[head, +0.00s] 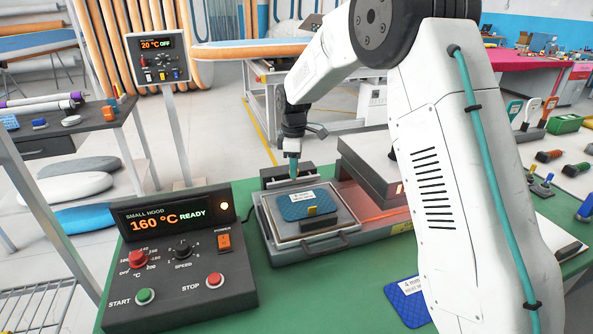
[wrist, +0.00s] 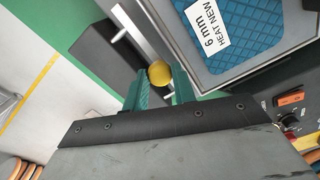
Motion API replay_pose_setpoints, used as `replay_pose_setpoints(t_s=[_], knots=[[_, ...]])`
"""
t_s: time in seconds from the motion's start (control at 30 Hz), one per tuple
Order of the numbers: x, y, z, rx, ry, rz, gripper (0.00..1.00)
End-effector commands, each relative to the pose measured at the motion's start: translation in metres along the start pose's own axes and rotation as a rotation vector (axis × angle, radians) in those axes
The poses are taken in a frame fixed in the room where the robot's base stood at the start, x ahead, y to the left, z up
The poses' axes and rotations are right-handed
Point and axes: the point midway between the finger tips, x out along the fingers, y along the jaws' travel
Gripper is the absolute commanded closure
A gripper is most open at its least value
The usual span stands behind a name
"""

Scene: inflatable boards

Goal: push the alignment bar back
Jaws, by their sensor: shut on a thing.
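My gripper (head: 294,172) reaches down at the back edge of the heater tray. In the wrist view its two teal fingers (wrist: 162,88) are closed around a round yellow knob (wrist: 160,72). The knob sits at the silver alignment bar (wrist: 152,38), which runs beside the tray edge. In the head view the bar (head: 283,184) shows as a thin pale strip in front of a dark block, partly hidden by the gripper. The tray (head: 268,226) holds a blue board piece (head: 306,203) labelled 6 mm; it also shows in the wrist view (wrist: 238,28).
A control box (head: 180,262) reading 160 °C READY stands left of the tray. The heater hood (head: 372,172) is right of the tray, with an orange glow below it. Another blue piece (head: 408,301) lies on the green bench near my arm.

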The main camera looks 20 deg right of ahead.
Motion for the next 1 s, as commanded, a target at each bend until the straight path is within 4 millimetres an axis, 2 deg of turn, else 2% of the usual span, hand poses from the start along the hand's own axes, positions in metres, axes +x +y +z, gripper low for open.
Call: replay_pose_setpoints(t_s=[0.2,0.23,0.3,0.57,0.67,1.0], knots=[[-0.003,0.004,-0.002,0.000,0.007,0.016,1.00],[-0.003,0.004,-0.002,0.000,0.007,0.016,0.65],[-0.003,0.004,-0.002,0.000,0.006,0.015,0.51],[-0.003,0.003,-0.001,0.000,0.005,0.011,0.51],[-0.009,0.003,-0.001,0.000,0.005,0.012,0.51],[-0.064,0.003,-0.001,0.000,0.006,0.015,0.51]])
